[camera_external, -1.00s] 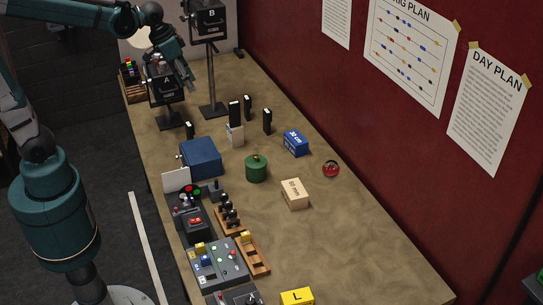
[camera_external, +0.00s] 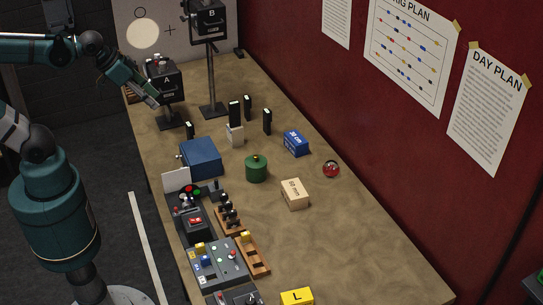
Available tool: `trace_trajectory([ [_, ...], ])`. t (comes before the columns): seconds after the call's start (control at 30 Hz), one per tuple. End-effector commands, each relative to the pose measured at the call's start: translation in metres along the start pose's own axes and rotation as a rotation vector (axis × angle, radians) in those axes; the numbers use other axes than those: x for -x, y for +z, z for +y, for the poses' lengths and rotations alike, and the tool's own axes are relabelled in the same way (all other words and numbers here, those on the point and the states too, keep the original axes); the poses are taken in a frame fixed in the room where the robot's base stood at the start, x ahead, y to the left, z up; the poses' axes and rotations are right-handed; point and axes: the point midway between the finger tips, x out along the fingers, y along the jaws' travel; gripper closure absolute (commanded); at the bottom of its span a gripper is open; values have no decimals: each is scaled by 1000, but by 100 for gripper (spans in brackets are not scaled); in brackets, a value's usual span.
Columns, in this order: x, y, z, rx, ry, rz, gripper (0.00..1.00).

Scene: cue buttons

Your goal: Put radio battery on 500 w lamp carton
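My gripper (camera_external: 153,102) is at the far left of the table, in front of the black lamp A (camera_external: 165,80). I cannot tell whether its fingers are open or shut, and I see nothing clearly held. Several small black upright blocks that look like radio batteries stand on the table: one near the left edge (camera_external: 189,130), one at the back (camera_external: 247,107) and one right of it (camera_external: 267,121). Another black piece (camera_external: 235,111) stands in a white holder (camera_external: 235,134). A tan carton (camera_external: 294,194) lies mid-table, its top bare; its small label is not clearly legible.
A blue carton (camera_external: 296,143), a green canister (camera_external: 256,169) and a red round object (camera_external: 331,169) stand nearby. A blue box (camera_external: 201,158) and control panels (camera_external: 218,262) line the left edge. Lamp B (camera_external: 209,20) stands tall behind.

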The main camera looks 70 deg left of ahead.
Motion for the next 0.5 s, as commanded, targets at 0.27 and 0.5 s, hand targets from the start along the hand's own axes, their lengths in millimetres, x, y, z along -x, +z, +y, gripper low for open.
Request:
trace_trajectory([
  [0.27,4,21,5,-1,4,36,70],
  [0.5,4,23,5,0,5,41,70],
])
